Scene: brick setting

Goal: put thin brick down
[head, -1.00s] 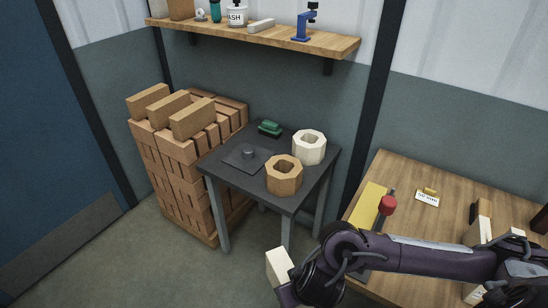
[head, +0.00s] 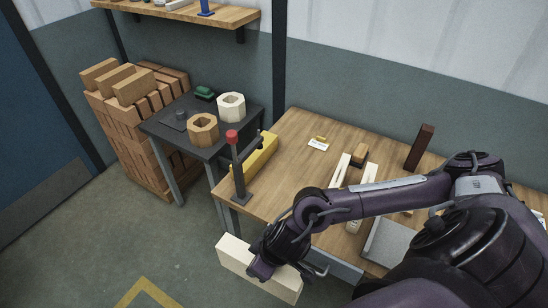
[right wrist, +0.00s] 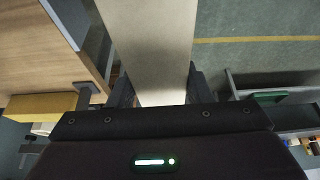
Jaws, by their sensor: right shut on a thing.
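The thin brick is a long cream block (head: 238,258) in the head view, low in front of the wooden table's left front corner. My right gripper (head: 264,270) is shut on it, and the brick sticks out on both sides of the gripper. The brick hangs in the air above the floor, apart from the table as far as I can see. In the right wrist view the pale brick (right wrist: 150,45) runs up from between the fingers (right wrist: 152,92), which it partly hides. My left gripper is in neither view.
The wooden table (head: 285,160) bears a red-topped stand (head: 238,165), a yellow bar (head: 258,152), pale rails (head: 340,172), a dark upright brick (head: 419,147) and a grey plate (head: 392,240). A dark side table (head: 222,152) and a brick stack (head: 130,135) stand left.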

